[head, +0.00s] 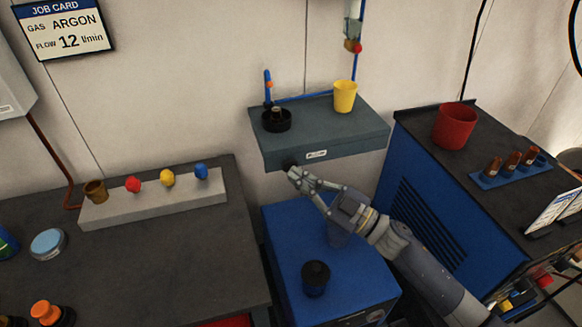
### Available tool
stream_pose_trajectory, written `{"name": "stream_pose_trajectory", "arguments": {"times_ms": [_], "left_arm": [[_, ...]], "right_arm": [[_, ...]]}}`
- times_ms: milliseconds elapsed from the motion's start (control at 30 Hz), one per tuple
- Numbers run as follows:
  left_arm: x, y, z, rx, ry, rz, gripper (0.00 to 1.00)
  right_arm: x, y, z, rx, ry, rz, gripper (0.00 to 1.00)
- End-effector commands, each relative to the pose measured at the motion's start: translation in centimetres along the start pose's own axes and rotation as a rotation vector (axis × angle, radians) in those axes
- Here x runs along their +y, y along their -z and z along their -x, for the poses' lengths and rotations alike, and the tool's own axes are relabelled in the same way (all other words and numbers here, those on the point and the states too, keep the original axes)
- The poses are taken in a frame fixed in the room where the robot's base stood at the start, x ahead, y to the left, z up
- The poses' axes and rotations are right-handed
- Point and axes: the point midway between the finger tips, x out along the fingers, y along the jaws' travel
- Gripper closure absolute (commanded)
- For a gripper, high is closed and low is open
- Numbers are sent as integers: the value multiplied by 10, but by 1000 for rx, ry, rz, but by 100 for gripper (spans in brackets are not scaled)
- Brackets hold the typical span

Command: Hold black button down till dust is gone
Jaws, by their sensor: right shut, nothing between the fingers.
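A grey wall-mounted shelf box (345,148) carries a small white label on its front face. A dark round spot, which looks like the black button (287,163), shows on that face left of the label. My right gripper (294,174) is shut and empty, its fingertips right at this spot and partly covering it. I cannot tell whether they touch it or press it in. A round black dish (277,121) with a small post stands on top of the box. No dust can be made out at this size.
A yellow cup (344,96) stands on the box. Below is a blue cabinet (285,235) with a black-capped object (316,278). Left is a dark bench (150,265) with a block of coloured knobs. Right, a red cup (454,126) stands on a blue machine.

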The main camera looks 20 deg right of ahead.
Motion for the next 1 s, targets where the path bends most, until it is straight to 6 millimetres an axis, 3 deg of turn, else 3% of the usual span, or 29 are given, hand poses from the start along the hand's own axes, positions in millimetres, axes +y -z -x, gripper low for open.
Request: {"name": "stream_pose_trajectory", "arguments": {"times_ms": [1000], "left_arm": [[0, 0, 1, -1, 0, 0, 60]], "right_arm": [[5, -5, -7, 0, 0, 0, 100]]}}
